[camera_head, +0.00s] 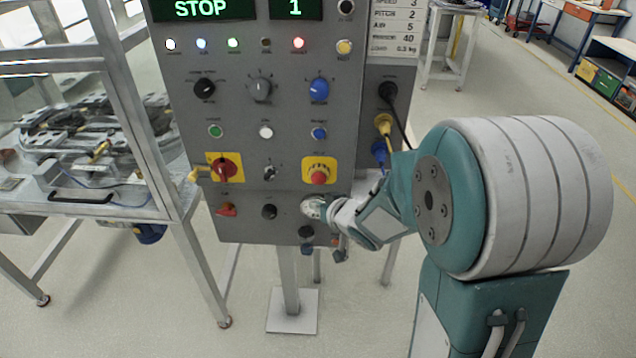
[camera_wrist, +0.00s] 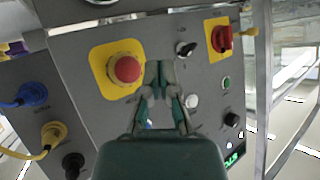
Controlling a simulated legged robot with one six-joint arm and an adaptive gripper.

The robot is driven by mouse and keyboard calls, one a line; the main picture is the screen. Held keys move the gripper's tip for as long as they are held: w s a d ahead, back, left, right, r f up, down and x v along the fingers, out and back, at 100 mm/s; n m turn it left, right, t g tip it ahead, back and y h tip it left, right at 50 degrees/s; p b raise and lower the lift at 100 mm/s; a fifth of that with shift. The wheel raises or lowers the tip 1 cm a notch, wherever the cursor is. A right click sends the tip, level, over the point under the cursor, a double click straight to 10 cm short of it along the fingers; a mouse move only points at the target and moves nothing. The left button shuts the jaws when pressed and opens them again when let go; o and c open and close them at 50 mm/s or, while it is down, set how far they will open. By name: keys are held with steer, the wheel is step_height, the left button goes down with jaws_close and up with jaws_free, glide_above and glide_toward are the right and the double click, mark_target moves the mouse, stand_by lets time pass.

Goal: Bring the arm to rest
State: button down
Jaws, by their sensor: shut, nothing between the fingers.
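My gripper (camera_wrist: 160,68) shows in the wrist view with its two slim fingers close together and nothing between them. It lies in front of a grey control panel (camera_head: 240,115), and I cannot tell the exact gap. In the wrist view the panel appears upside down, with a red push button (camera_wrist: 127,69) on a yellow plate just left of the fingertips. In the head view my teal and white arm (camera_head: 385,220) is bent, folded in front of the panel's lower right corner. The fingers are hard to make out there.
A metal frame bench (camera_head: 90,205) with cluttered parts stands left of the panel. Plugs and cables (camera_head: 383,125) hang on the panel's right side. The panel's post stands on a floor plate (camera_head: 292,310). A small table (camera_head: 447,45) stands behind. Floor at right is open.

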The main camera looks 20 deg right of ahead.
steer(key=shift+r, duration=0.1)
stand_by(0.3)
steer(key=s+d+r+m+g+h, duration=0.2)
steer(key=s+d+r+h, duration=0.2)
steer(key=s+r+h, duration=0.35)
steer(key=s+a+r+g+y, duration=0.1)
steer(key=s+a+r+g, duration=0.1)
steer(key=s, duration=0.7)
steer(key=s+a+r+g+y, duration=0.1)
steer(key=s+r+g+y, duration=0.1)
steer(key=s, duration=0.7)
steer(key=shift+a+r+n, duration=0.35)
steer(key=shift+r+n, duration=0.05)
